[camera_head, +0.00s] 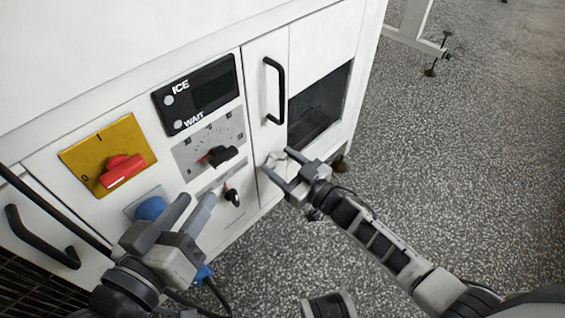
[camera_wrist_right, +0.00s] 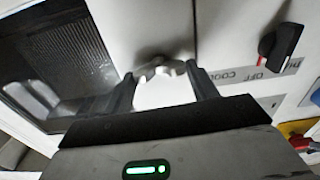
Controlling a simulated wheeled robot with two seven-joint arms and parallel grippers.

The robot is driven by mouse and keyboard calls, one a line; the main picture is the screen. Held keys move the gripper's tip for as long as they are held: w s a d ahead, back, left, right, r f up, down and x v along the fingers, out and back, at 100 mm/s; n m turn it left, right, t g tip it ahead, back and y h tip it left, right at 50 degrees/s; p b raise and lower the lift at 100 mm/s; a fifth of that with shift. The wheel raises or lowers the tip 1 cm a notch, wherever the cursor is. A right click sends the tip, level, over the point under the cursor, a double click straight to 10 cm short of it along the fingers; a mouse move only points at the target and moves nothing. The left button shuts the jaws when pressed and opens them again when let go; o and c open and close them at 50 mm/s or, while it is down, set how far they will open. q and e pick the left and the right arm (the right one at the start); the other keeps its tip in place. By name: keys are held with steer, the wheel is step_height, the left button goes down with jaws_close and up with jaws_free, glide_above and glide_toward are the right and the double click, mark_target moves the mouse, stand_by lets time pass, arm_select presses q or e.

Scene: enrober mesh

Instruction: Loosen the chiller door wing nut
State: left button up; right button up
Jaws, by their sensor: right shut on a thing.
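The wing nut (camera_wrist_right: 158,68) is a pale metal piece on the white chiller door (camera_head: 269,100). In the right wrist view it sits between the fingertips of my right gripper (camera_wrist_right: 157,82), which is shut on it. In the head view my right gripper (camera_head: 275,166) reaches the lower part of the door, below the black handle (camera_head: 280,90), and its fingers partly hide the wing nut (camera_head: 279,158). My left gripper (camera_head: 196,205) is in front of the cabinet's lower panel, near a blue socket; its two fingers look apart with nothing seen between them.
Left of the door are a display panel (camera_head: 195,94), a black selector knob (camera_head: 222,155) and a red switch on a yellow plate (camera_head: 122,170). A dark window opening (camera_head: 318,108) lies right of the door.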

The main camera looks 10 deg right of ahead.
steer(key=shift+n, duration=0.3)
steer(key=n, duration=0.4)
steer(key=shift+f+n, duration=0.1)
steer(key=shift+n, duration=0.3)
steer(key=n, duration=0.4)
steer(key=shift+s+a+f+b, duration=0.1)
steer(key=shift+b, duration=0.25)
steer(key=n+b, duration=0.1)
steer(key=n, duration=0.5)
steer(key=shift+f+n+b, duration=0.1)
steer(key=shift+n+b, duration=0.25)
steer(key=shift+n, duration=0.05)
arm_select(q)
steer(key=shift+d+r+n+t+h, duration=0.3)
steer(key=shift+r+n+h, duration=0.15)
steer(key=shift+h, duration=0.15)
arm_select(e)
steer(key=shift+n, duration=0.9)
